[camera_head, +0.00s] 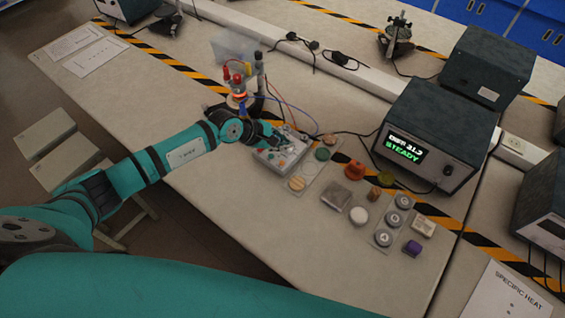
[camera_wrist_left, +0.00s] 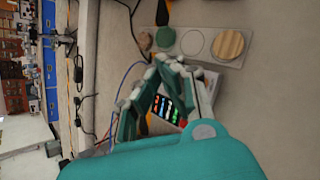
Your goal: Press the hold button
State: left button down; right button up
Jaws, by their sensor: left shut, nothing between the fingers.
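A small pale grey box meter (camera_head: 272,160) lies on the bench near the middle of the head view; the wrist view shows its dark face with small lit marks (camera_wrist_left: 166,108) behind my fingers. My left gripper (camera_head: 278,141) is shut and empty, with its fingertips over the meter. In the wrist view the left gripper (camera_wrist_left: 172,60) has its fingertips together and covers part of the meter. I cannot make out the hold button, nor whether a fingertip touches the meter. My right gripper is not in view.
A dark instrument (camera_head: 430,135) reading "STEADY" stands to the right. A strip with discs (camera_head: 312,168) and several loose samples lie right of the meter. A lit device with wires (camera_head: 238,95) stands behind it. The front of the bench is clear.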

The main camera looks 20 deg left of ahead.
pick_arm(q)
jog(key=b, duration=0.5)
send_over(283, 164)
notch_tip(283, 164, down, 7)
jog(key=shift+f, duration=0.1)
jog(key=shift+f+b, duration=0.4)
jog(key=shift+b, duration=0.1)
dwell(0.4)
jog(key=shift+f+b, duration=0.4)
jog(key=shift+b, duration=0.05)
jog(key=shift+f, duration=0.1)
dwell(0.5)
